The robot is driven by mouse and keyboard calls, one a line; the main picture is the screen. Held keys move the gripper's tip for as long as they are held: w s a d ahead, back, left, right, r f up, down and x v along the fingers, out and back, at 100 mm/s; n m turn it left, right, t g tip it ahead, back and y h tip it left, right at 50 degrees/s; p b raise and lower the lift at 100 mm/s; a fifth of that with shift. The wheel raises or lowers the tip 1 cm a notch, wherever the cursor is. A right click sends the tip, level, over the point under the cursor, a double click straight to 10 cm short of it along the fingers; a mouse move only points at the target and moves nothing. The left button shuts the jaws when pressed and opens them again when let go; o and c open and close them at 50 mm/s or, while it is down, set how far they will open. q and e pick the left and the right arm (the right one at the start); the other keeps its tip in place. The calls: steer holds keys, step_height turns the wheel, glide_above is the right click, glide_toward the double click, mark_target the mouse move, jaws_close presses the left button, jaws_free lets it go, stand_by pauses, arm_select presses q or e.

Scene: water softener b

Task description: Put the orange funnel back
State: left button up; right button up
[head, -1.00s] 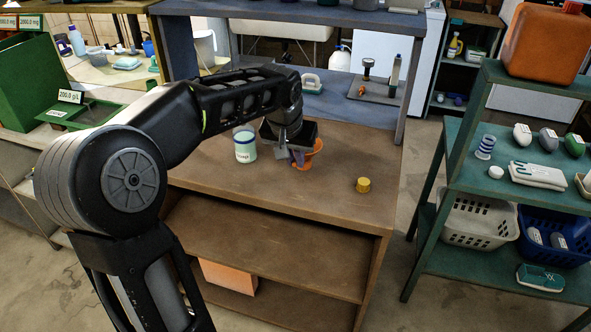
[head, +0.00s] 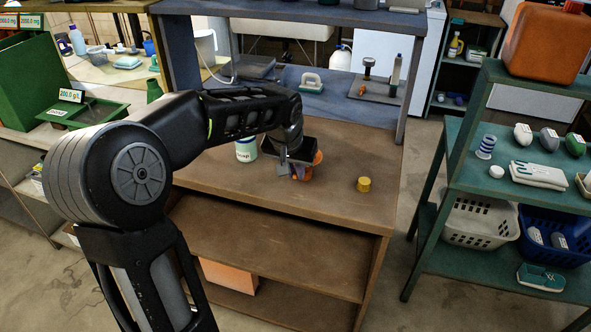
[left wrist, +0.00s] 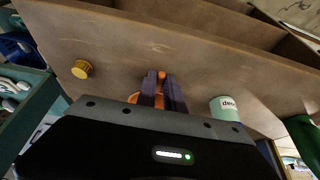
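The orange funnel (head: 318,157) is at my left gripper (head: 298,168), over the brown workbench top; the hand and fingers hide much of it. In the left wrist view, the two dark fingers (left wrist: 161,90) stand close together with a strip of orange between them. More orange of the funnel (left wrist: 133,98) shows beside the fingers. The left gripper looks shut on the funnel. Whether the funnel touches the bench, I cannot tell. My right gripper is not in view.
A white and green jar (head: 246,149) stands left of my left gripper on the brown workbench (head: 330,200). A yellow cap (head: 363,184) lies to the right. A blue-grey shelf unit (head: 345,100) rises behind. The bench front is clear.

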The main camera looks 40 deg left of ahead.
arm_select(q)
steer(key=o, duration=0.4)
steer(key=shift+s+r, duration=0.1)
steer(key=shift+r, duration=0.35)
steer(key=v, duration=1.1)
steer(key=shift+s+d+r, duration=0.1)
steer(key=shift+d+r, duration=0.05)
steer(key=shift+r, duration=0.05)
